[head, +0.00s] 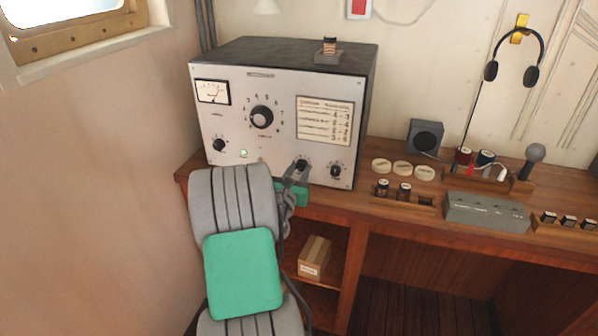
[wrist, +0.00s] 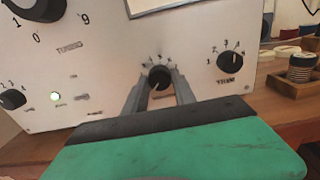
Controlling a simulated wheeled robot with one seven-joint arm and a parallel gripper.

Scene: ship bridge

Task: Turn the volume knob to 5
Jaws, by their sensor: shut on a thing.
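The grey radio (head: 280,140) stands on the wooden desk with a large tuning knob (head: 262,117) and several small black knobs on its front. My gripper (head: 297,170) is at the lower middle of the panel. In the wrist view, my gripper's fingers (wrist: 158,92) are closed on either side of the small middle knob (wrist: 159,77), which has a number scale above it. Its label is largely hidden by the fingers. Another small knob (wrist: 230,62) with a scale is to its right, and one (wrist: 12,98) is at far left. The small labels are too blurred to read surely, so I cannot tell which says volume.
A green light (wrist: 56,97) glows on the panel. A small coil (head: 329,50) stands on the radio. To the right on the desk are pale discs (head: 402,168), a speaker box (head: 425,138), a grey box (head: 486,211) and a microphone (head: 535,154). A carton (head: 314,257) sits on the shelf below.

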